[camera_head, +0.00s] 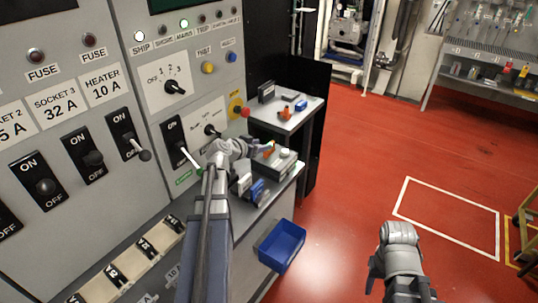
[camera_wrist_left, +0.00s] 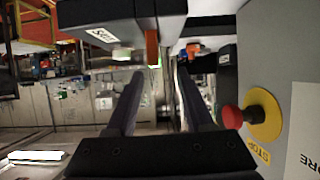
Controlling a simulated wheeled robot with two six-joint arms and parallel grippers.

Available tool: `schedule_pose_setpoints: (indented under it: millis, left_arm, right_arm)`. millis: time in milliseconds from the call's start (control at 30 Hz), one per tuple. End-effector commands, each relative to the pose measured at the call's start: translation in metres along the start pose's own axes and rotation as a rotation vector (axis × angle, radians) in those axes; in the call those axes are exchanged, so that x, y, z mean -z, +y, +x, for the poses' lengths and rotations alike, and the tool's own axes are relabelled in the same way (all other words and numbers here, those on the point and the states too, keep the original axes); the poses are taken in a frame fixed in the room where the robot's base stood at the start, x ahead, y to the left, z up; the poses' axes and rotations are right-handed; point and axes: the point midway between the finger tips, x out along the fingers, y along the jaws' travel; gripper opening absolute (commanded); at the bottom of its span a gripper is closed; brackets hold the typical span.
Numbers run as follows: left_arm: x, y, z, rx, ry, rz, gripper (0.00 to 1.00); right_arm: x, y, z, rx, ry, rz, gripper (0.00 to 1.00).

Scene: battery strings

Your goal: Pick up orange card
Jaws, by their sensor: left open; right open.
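A small orange card (camera_head: 269,149) stands by a dark device on the side counter, close to the tip of my left gripper. In the left wrist view an orange piece (camera_wrist_left: 152,47) shows upright against a dark block, ahead of the fingers. My left gripper (camera_head: 262,147) is open and empty. Its two fingers (camera_wrist_left: 160,85) stand apart in the left wrist view, with the orange piece beyond the gap. My right gripper (camera_head: 376,272) is low in the head view, over the red floor and far from the card. Its jaws are hard to make out.
A grey switch panel (camera_head: 90,75) stands close on the left, with a red stop button (camera_head: 245,113) near my left gripper. A blue bin (camera_head: 281,245) hangs below the counter. A second shelf (camera_head: 300,118) holds small devices behind. Red floor is open on the right.

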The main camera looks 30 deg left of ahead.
Motion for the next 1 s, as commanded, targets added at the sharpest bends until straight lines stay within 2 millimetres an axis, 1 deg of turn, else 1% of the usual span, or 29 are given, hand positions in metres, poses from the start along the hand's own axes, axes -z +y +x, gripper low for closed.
schedule_pose_setpoints:
  millis: [167, 367, 500, 567, 767, 1000]
  left_arm:
    - [-0.002, 0.001, 0.006, -0.001, -0.001, 0.001, 0.53]
    - [-0.009, 0.006, 0.032, -0.002, 0.000, 0.000, 0.53]
    - [-0.007, 0.006, 0.051, -0.002, -0.001, 0.001, 0.53]
    - [-0.006, 0.006, 0.053, -0.002, -0.001, 0.000, 0.53]
    - [-0.005, 0.007, 0.051, -0.001, -0.001, -0.001, 0.53]
    - [-0.005, 0.007, 0.051, -0.001, -0.001, 0.000, 0.26]
  right_arm:
    - [0.000, 0.000, 0.004, 0.000, 0.000, 0.000, 0.50]
    - [0.001, -0.002, 0.021, 0.000, 0.000, 0.000, 0.50]
    - [0.002, -0.003, 0.028, 0.000, 0.000, 0.000, 0.50]
    - [0.002, -0.003, 0.028, 0.000, 0.000, 0.000, 0.50]
    - [0.002, -0.003, 0.027, 0.000, 0.000, 0.000, 0.50]
    - [0.002, -0.003, 0.027, 0.000, 0.000, 0.000, 0.50]
